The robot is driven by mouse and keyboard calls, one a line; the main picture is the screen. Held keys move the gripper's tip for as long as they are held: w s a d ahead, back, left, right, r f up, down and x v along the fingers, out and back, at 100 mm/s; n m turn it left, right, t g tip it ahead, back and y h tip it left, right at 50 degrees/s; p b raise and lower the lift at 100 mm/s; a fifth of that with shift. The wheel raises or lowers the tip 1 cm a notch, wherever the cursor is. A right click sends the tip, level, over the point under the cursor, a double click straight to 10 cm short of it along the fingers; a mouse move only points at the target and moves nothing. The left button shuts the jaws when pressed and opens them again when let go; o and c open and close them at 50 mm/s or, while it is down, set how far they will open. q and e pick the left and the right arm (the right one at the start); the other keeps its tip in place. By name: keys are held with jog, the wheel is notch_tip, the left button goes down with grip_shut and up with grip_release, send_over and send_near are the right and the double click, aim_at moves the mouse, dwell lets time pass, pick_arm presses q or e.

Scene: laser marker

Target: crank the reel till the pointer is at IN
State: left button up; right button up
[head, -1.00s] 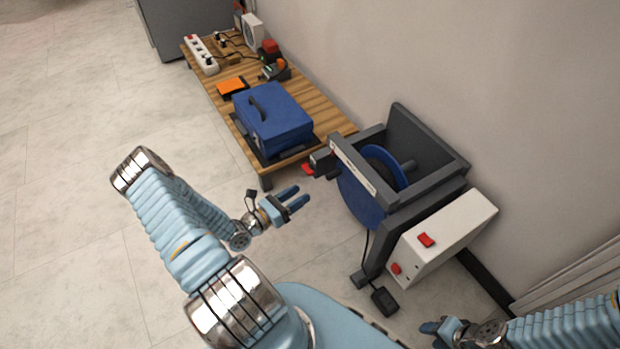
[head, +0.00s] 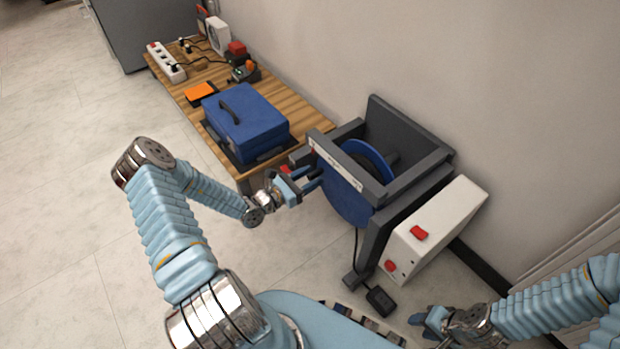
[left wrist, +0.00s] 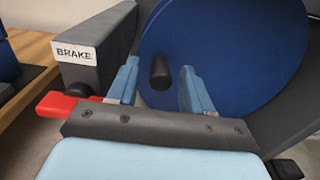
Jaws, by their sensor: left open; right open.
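The reel (head: 345,196) is a blue disc in a dark grey frame, right of centre in the head view; it fills much of the left wrist view (left wrist: 240,45). A black knob (left wrist: 160,72), apparently the crank's grip, shows in front of the disc. My left gripper (head: 314,178) is open at the reel's near face. In the left wrist view its fingers (left wrist: 160,84) stand either side of the knob, not closed on it. A white strip (head: 335,165) lies on the frame's top bar; its marks and any pointer are too small to read. My right gripper (head: 421,324) is open and empty, low at right.
A block labelled BRAKE (left wrist: 95,45) and a red lever (left wrist: 68,103) lie left of the fingers. A white box with red switches (head: 440,228) adjoins the frame. A blue case (head: 245,122) sits on the wooden bench (head: 305,105). A black pedal-like box (head: 380,301) lies on the floor.

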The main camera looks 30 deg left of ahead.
pick_arm(q)
jog(key=shift+w+d, duration=0.1)
jog(key=shift+w, duration=0.1)
grip_shut()
jog(key=shift+p, duration=0.4)
jog(key=shift+f+p, duration=0.3)
jog(key=shift+f, duration=0.4)
grip_release()
